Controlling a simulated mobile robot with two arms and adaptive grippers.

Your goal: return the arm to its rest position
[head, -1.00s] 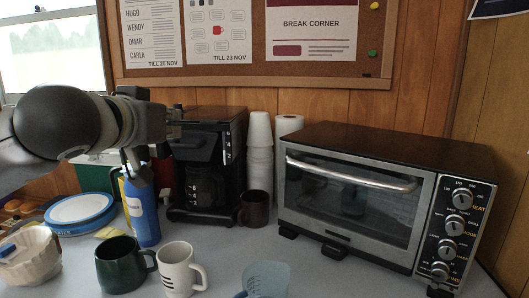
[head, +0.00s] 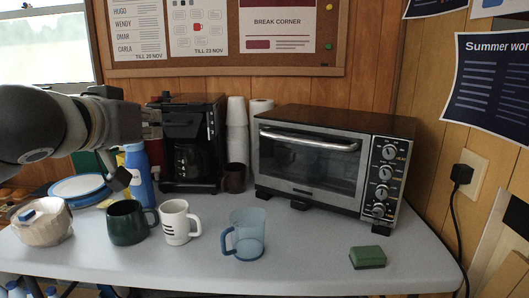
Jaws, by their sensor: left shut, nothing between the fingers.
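My left arm comes in from the left edge, with its thick dark wrist in front of the window side. My left gripper (head: 118,177) is shut and empty. Its dark fingertips hang in front of the blue bottle (head: 140,174), above the dark green mug (head: 127,223). I cannot tell whether they touch the bottle. My right gripper is out of view.
A white mug (head: 177,222), a clear blue cup (head: 246,234) and a green sponge (head: 367,257) stand along the table front. A coffee maker (head: 190,145), stacked cups (head: 237,140) and a toaster oven (head: 310,163) are behind. The table (head: 310,238) is clear between cup and sponge.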

